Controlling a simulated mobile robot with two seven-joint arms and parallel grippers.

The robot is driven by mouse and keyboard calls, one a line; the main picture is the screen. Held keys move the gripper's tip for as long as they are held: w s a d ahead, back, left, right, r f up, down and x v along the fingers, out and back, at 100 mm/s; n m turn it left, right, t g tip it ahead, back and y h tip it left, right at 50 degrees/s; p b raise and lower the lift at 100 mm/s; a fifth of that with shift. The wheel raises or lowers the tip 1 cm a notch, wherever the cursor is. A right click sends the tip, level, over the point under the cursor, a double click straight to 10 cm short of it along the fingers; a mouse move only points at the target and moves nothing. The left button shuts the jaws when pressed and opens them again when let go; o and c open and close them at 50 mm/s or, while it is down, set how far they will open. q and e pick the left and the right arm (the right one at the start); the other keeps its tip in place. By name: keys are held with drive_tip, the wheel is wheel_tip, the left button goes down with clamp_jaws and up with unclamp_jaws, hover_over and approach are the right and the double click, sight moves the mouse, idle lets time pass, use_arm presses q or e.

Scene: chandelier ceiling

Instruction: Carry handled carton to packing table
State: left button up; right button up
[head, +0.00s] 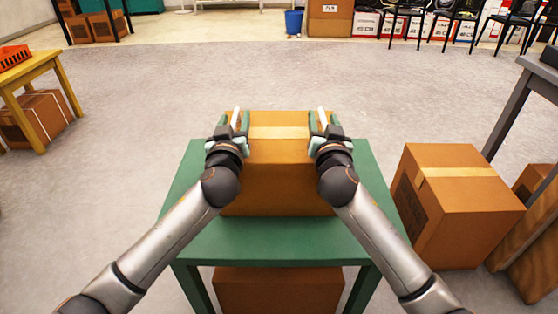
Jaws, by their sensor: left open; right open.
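The carton (279,178) is a brown taped box on a green table (270,245) right in front of me. Its handles are hidden. My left gripper (236,122) is open at the carton's upper left side, with its fingers by the top edge. My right gripper (321,122) is open at the upper right side, in a matching pose. I cannot tell whether the fingers touch the carton. Which table is the packing table is not marked in this view.
Another carton (280,290) is under the green table. A large taped carton (452,205) stands on the floor to the right, near a grey table (537,75). A yellow table (35,67) with a red basket (12,57) is at left.

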use_arm(q)
clamp_jaws()
use_arm(e)
clamp_jaws()
use_arm(q)
drive_tip(key=shift+d, duration=0.15)
use_arm(e)
drive_tip(key=shift+a, duration=0.15)
idle(0.9)
use_arm(q)
drive_tip(key=shift+r, duration=0.3)
use_arm(e)
drive_tip(key=shift+r, duration=0.35)
